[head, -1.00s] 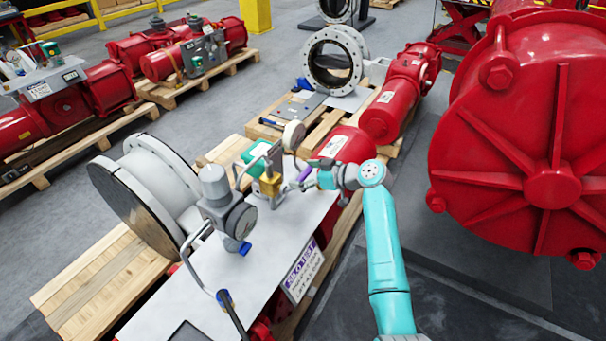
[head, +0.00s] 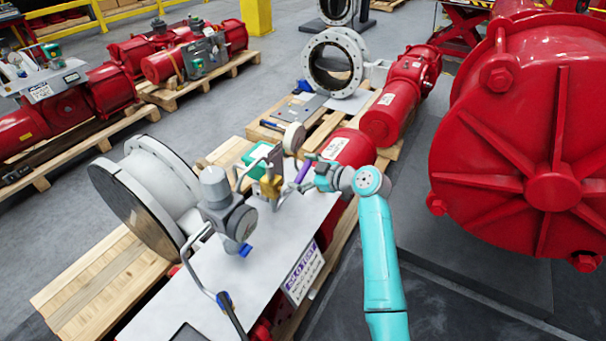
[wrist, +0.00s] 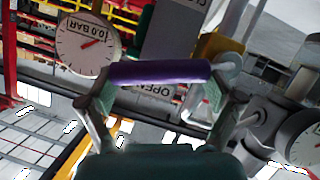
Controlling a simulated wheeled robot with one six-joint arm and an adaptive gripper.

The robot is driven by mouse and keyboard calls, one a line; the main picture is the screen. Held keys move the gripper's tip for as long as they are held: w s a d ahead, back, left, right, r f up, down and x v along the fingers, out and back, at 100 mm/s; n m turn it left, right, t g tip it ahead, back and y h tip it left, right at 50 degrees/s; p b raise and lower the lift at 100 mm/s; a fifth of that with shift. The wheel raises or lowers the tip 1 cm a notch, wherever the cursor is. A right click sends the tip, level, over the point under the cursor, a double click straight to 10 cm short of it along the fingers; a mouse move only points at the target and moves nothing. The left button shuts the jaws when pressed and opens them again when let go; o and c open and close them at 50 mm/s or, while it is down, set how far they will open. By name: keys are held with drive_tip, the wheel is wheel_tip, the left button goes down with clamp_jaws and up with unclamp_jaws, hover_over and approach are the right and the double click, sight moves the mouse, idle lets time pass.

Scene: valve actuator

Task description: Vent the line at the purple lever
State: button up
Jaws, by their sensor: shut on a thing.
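The purple lever (head: 302,171) stands at the brass valve (head: 270,187) on the white panel in the head view. In the wrist view the purple lever (wrist: 160,73) lies crosswise between my fingertips, one pad at each end. My gripper (head: 309,172) is shut on it; it also fills the lower wrist view (wrist: 158,90). A round white gauge (wrist: 88,44) behind the lever has a red needle and a BAR reading whose first digit is unclear. A plate reading OPEN (wrist: 155,91) is partly hidden below the lever.
A grey gauge unit (head: 228,208) with blue-tipped handles stands left of the valve. A green-topped box (head: 257,157) sits behind it. A large red housing (head: 520,140) is right of my arm. Red cylinders (head: 395,105) lie beyond on pallets.

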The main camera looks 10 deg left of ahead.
sight(297, 181)
drive_tip(key=shift+s+a+r+n+t, duration=0.15)
drive_tip(key=shift+s+r+n+t, duration=0.5)
drive_tip(key=shift+n, duration=0.35)
drive_tip(key=n+t, duration=0.1)
drive_tip(key=s+r+n, duration=0.1)
drive_tip(key=shift+s+a+r+n+t, duration=0.15)
drive_tip(key=shift+s+a+n+t, duration=0.15)
drive_tip(key=shift+t, duration=0.05)
drive_tip(key=shift+s+a+r+n+t+y, duration=0.2)
drive_tip(key=shift+s+n+t, duration=0.15)
drive_tip(key=shift+s+n, duration=0.4)
drive_tip(key=shift+s+a+r+n+t+y, duration=0.15)
drive_tip(key=shift+s+a+n+t, duration=0.2)
drive_tip(key=shift+n, duration=0.65)
drive_tip(key=shift+s+a+r+n+t+y, duration=0.15)
drive_tip(key=shift+s+n+t, duration=0.25)
drive_tip(key=shift+s+n, duration=0.35)
drive_tip(key=shift+w, duration=0.1)
drive_tip(key=o, duration=1.4)
drive_tip(key=v, duration=1.2)
drive_tip(key=shift+f, duration=0.15)
